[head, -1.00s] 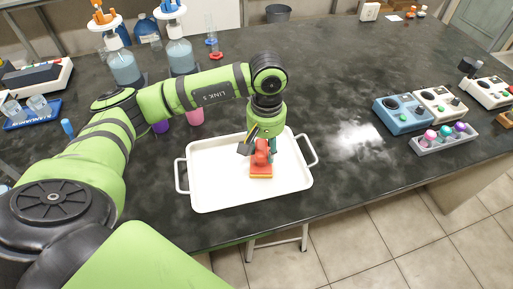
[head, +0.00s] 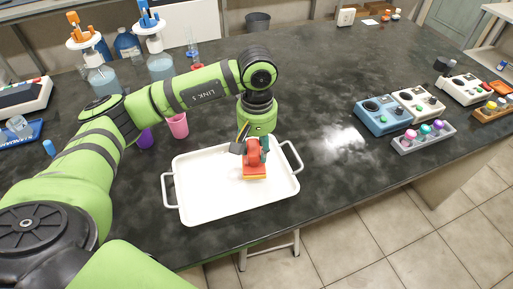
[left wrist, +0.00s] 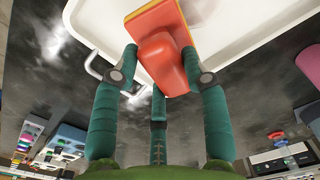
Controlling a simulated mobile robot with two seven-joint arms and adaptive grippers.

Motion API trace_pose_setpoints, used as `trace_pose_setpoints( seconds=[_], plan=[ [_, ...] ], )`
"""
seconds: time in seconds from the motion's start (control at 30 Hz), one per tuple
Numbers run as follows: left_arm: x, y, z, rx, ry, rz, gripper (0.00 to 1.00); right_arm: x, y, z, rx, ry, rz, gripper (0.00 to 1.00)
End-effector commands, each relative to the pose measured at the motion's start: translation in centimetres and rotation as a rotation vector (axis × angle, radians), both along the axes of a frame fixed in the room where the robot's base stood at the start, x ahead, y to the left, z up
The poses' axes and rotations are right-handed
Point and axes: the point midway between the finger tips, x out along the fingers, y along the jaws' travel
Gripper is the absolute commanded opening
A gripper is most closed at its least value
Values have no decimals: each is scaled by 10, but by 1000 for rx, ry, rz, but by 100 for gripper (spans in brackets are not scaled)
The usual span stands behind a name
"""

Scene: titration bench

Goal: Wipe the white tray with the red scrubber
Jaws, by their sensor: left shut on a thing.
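The white tray (head: 205,196) lies on the dark bench in front of me, with a handle at each end. The red scrubber (head: 255,171), with a yellow-orange base, is over the right half of the tray. My left gripper (head: 255,149) is shut on the scrubber's red grip from above. In the left wrist view the scrubber (left wrist: 162,52) sits between the green fingers (left wrist: 160,72), with the tray (left wrist: 245,22) behind it. The scrubber's base is at or just above the tray floor; contact is hard to tell. My right gripper is out of view.
A pink cup (head: 178,126) and a purple cup (head: 145,139) stand behind the tray's left end. Flasks with white tops (head: 160,66) stand farther back. Bench right of the tray is clear.

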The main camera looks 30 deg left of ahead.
Motion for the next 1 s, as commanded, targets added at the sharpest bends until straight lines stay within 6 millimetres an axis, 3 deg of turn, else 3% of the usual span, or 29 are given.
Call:
trace_pose_setpoints(
  seconds=[0.2,0.63,1.0],
  plan=[
    [0,0,24,0,-1,0,18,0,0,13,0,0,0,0],
    [0,0,29,0,-1,0,18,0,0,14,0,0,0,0],
    [0,0,57,1,-1,1,18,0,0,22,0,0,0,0]
  ],
)
